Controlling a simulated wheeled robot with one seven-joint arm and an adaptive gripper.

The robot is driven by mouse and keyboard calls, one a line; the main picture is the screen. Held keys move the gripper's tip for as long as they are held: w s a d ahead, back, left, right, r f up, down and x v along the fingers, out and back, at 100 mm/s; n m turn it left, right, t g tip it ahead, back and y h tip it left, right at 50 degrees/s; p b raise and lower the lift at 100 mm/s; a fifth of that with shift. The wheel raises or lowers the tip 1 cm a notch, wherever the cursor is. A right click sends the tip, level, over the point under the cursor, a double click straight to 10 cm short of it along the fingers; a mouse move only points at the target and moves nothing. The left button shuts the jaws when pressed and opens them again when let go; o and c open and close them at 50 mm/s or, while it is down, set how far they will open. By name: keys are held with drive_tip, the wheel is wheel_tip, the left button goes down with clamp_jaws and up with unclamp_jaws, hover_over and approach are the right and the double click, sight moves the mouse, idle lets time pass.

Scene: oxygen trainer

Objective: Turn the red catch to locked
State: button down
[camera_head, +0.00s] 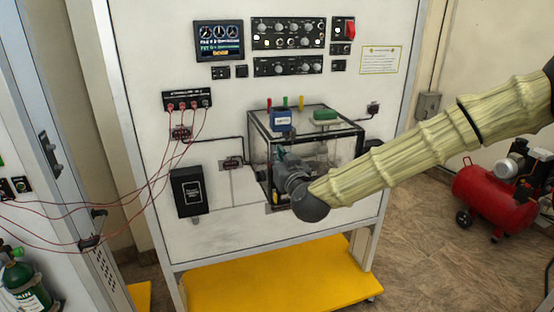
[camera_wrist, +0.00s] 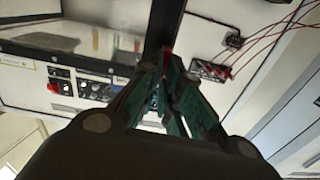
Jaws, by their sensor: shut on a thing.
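My gripper (camera_head: 284,156) is in front of the clear, black-framed box (camera_head: 350,131) on the white panel. In the wrist view my gripper's dark green fingers (camera_wrist: 166,70) close together at a dark post of the box frame. A small bit of red, the red catch (camera_wrist: 167,53), shows at the fingertips, and they are shut on it. Most of it is covered by the fingers, and its turn angle cannot be told. In the head view my gripper and arm hide this spot.
On the box top are a blue container (camera_head: 281,121) and a green block (camera_head: 325,115). Red, green and yellow upright pieces (camera_head: 285,102) stand behind them. Red cables (camera_head: 173,150) hang at the left. A yellow shelf (camera_head: 270,280) lies below, a red compressor (camera_head: 490,197) at right.

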drive_tip(key=shift+w+d+f+m+b, duration=0.1)
drive_tip(key=shift+d+f+m+b, duration=0.2)
drive_tip(key=shift+m+b, duration=2.8)
drive_tip(key=shift+w+d+f+m+b, duration=0.1)
drive_tip(key=shift+d+f+m+b, duration=0.2)
drive_tip(key=shift+m+b, duration=2.75)
drive_tip(key=shift+w+d+f+m+b, duration=0.1)
drive_tip(key=shift+d+f+m+b, duration=0.2)
drive_tip(key=shift+m+b, duration=2.75)
drive_tip(key=shift+n+b, duration=0.4)
drive_tip(key=shift+b, duration=0.2)
drive_tip(key=c, duration=1.6)
unclamp_jaws()
drive_tip(key=v, duration=1.2)
